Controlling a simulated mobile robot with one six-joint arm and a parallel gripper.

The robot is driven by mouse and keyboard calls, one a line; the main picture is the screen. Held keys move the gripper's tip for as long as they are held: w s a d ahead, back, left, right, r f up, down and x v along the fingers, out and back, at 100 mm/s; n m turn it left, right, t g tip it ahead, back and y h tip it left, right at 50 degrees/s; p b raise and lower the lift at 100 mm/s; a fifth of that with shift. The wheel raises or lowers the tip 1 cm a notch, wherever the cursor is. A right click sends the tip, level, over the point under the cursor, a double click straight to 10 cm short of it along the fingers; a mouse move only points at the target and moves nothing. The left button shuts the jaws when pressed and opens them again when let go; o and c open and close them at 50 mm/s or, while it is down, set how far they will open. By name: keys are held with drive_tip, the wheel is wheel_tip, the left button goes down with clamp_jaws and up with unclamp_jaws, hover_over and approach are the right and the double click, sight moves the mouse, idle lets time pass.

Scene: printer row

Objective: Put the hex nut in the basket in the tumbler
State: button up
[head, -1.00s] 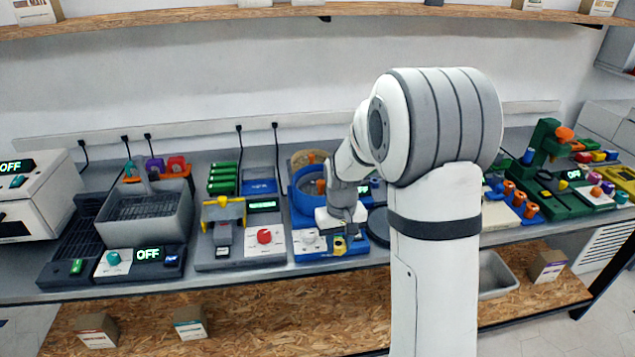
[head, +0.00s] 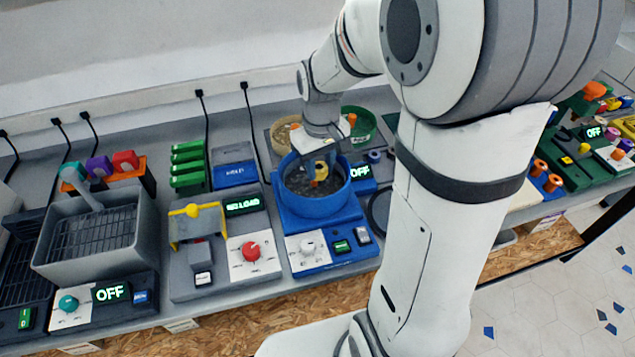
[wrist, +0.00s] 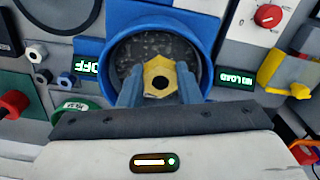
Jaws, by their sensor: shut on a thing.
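My gripper (wrist: 159,86) is shut on a yellow hex nut (wrist: 158,64), which sits between its two blue-grey fingers. In the head view the nut (head: 321,172) shows below my gripper (head: 320,158), over the mouth of the blue tumbler (head: 312,205). The tumbler's round drum has dark speckled contents. In the wrist view the nut is in front of the drum opening, inside the blue rim (wrist: 112,47). I cannot tell how far the nut is above the contents. A grey basket (head: 75,238) with a handle stands at the left.
The tumbler's display (head: 357,171) reads OFF. A grey machine with a red knob (head: 250,251) stands left of it. A tan bowl (head: 284,133) and a green bowl (head: 360,125) stand behind it. A dark round plate (head: 381,211) lies to its right.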

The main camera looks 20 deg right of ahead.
wheel_tip(320, 180, down, 8)
drive_tip(key=shift+f+p, duration=0.1)
drive_tip(key=shift+p, duration=0.2)
drive_tip(key=o, duration=0.7)
drive_tip(key=shift+f, duration=0.1)
drive_tip(key=shift+c, duration=0.2)
